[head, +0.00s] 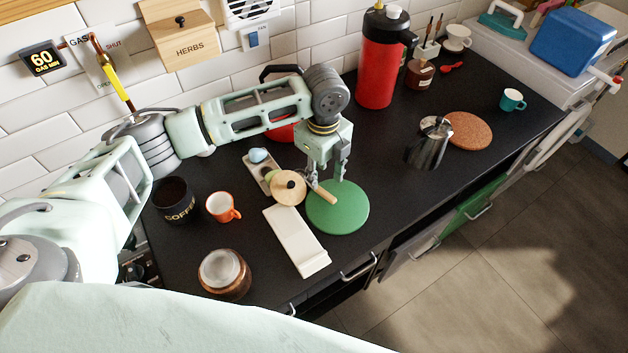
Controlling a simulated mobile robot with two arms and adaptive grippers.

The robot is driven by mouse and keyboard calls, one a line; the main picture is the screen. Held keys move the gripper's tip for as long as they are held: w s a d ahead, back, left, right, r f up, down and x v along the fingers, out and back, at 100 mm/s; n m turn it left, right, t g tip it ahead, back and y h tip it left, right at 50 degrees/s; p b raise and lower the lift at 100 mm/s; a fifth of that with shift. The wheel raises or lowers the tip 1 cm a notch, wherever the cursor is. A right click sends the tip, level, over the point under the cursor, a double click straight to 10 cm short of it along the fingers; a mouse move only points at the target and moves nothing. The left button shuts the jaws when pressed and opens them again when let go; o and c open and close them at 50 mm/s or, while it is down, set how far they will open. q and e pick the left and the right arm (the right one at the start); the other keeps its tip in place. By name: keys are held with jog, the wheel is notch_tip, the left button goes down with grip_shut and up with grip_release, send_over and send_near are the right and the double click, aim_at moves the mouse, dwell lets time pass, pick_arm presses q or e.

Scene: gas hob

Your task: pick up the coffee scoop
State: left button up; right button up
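My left gripper (327,178) points down over the worktop, fingers apart. A light wooden handle (326,194) lies just below its fingertips, by the edge of a round green mat (345,213). The handle appears to join a round wooden piece with a dark centre (287,187), which looks like the coffee scoop. I cannot tell whether a finger touches the handle. A small red spoon-shaped thing (451,67) lies at the back right. My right gripper is not in view.
An orange cup (222,207), black coffee tin (175,200), white rectangular rest (296,241) and brown jar (224,273) stand left of the mat. A moka pot (430,143) and red flask (381,62) stand right. The worktop between mat and moka pot is clear.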

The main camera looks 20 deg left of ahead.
aim_at(319, 189)
pick_arm(q)
jog(key=shift+s+a+f+p, duration=0.15)
jog(key=shift+f+p, duration=0.1)
jog(key=shift+f, duration=0.35)
jog(key=shift+s+a+f+p, duration=0.1)
jog(key=shift+f+p, duration=0.1)
jog(key=shift+f, duration=0.4)
jog(key=f, duration=0.2)
jog(key=shift+w+f, duration=0.2)
jog(key=shift+f, duration=0.15)
jog(key=c, duration=0.5)
jog(key=shift+c, duration=1.8)
grip_shut()
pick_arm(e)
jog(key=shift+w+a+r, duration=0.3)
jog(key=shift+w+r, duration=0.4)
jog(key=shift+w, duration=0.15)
